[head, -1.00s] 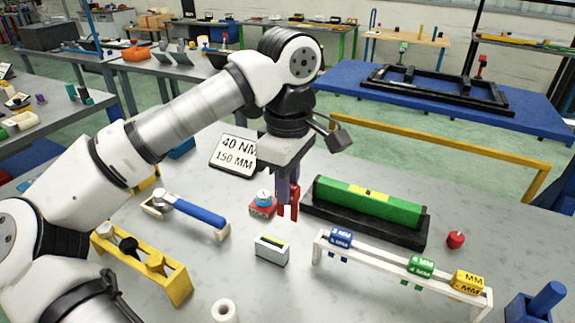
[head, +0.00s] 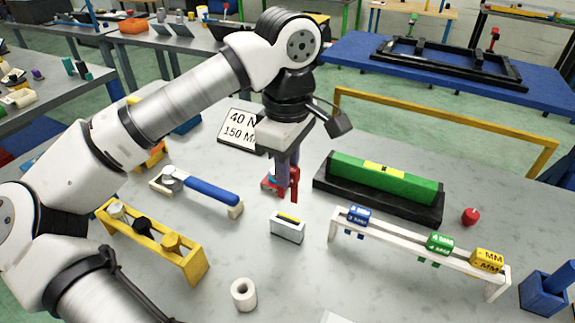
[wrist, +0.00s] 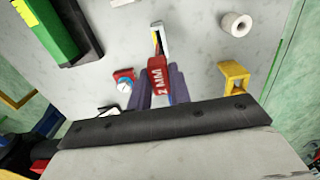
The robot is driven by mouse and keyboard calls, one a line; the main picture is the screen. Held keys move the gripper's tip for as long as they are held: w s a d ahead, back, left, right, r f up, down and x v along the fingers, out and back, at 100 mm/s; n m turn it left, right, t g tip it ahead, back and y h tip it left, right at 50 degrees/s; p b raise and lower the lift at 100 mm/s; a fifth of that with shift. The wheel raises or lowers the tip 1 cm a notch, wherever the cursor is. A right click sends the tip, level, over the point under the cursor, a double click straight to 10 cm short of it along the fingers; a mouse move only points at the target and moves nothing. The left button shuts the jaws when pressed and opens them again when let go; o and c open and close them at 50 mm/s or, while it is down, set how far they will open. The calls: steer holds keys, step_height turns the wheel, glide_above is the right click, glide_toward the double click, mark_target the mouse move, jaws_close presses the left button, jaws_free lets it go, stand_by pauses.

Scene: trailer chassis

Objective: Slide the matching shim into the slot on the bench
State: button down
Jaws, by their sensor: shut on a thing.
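My gripper (head: 287,192) is shut on a red shim (wrist: 157,78) marked "2 MM" in the wrist view. The shim hangs down between the fingers and shows as a red strip in the head view (head: 294,184). A small white block (head: 287,231) with a dark slot and a yellow strip on top stands on the bench, below and in front of the gripper in the head view. It also shows in the wrist view (wrist: 155,36), just beyond the shim and partly covered by it. The shim appears above the block; contact cannot be told.
A white rack (head: 400,250) holds a blue shim (head: 359,215), a green shim (head: 439,242) and a yellow shim (head: 488,260). A green bar (head: 385,180) lies on a black base. A blue-handled tool (head: 212,191), a yellow stand (head: 165,250) and a white roll (head: 244,294) lie left and front.

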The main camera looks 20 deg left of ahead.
mark_target(288, 200)
steer(key=shift+f+b, duration=2.6)
steer(key=shift+f, duration=0.25)
steer(key=shift+f+b, duration=2.4)
steer(key=shift+b, duration=0.25)
steer(key=c, duration=0.6)
jaws_free()
steer(key=shift+c, duration=0.2)
steer(key=shift+r+p, duration=2.3)
steer(key=shift+r, duration=1.25)
